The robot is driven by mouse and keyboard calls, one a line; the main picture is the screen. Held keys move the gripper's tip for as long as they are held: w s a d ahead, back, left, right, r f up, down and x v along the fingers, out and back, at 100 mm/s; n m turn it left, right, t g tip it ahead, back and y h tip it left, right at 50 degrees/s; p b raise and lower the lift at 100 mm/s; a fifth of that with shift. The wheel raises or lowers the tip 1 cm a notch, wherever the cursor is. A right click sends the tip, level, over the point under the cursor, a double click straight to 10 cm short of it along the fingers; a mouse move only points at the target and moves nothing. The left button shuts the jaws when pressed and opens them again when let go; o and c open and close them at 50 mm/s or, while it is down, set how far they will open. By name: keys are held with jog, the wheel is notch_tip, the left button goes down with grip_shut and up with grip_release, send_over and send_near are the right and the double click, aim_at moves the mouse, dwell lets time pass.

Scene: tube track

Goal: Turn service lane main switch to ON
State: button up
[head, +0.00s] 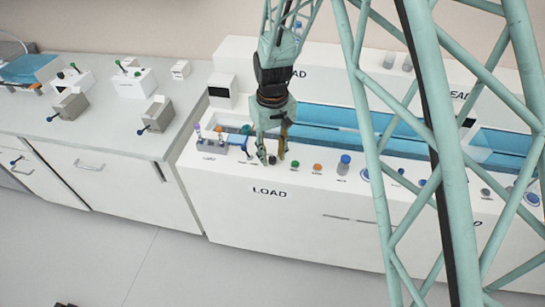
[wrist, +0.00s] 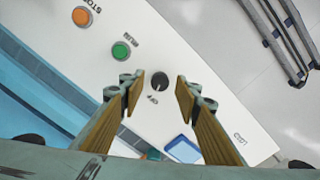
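A small round black rotary switch (wrist: 159,82) sits on the white panel in the wrist view, with a small OFF-like label beside it. A light mark shows on its face; I cannot tell its exact setting. In the head view the dark knob (head: 272,160) shows small at my gripper's fingertips. My gripper (head: 271,155) points down over the panel above the LOAD lettering. In the wrist view my gripper (wrist: 160,89) is open, its two wood-coloured fingers on either side of the switch with a gap at each side.
A green button (wrist: 121,50) and an orange button (wrist: 82,16) are in line beside the switch. A blue part (wrist: 183,148) lies close on the other side. A grey block with small levers (head: 211,142) stands at the panel's left. The blue trough (head: 330,120) runs behind.

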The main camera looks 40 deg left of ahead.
jog(key=shift+f, duration=0.3)
jog(key=c, duration=0.8)
jog(key=shift+c, duration=0.2)
jog(key=shift+m, duration=0.5)
jog(key=m+p, duration=0.1)
jog(key=m, duration=0.2)
jog(key=shift+m, duration=0.4)
jog(key=shift+m+p, duration=0.55)
jog(key=shift+m, duration=1.55)
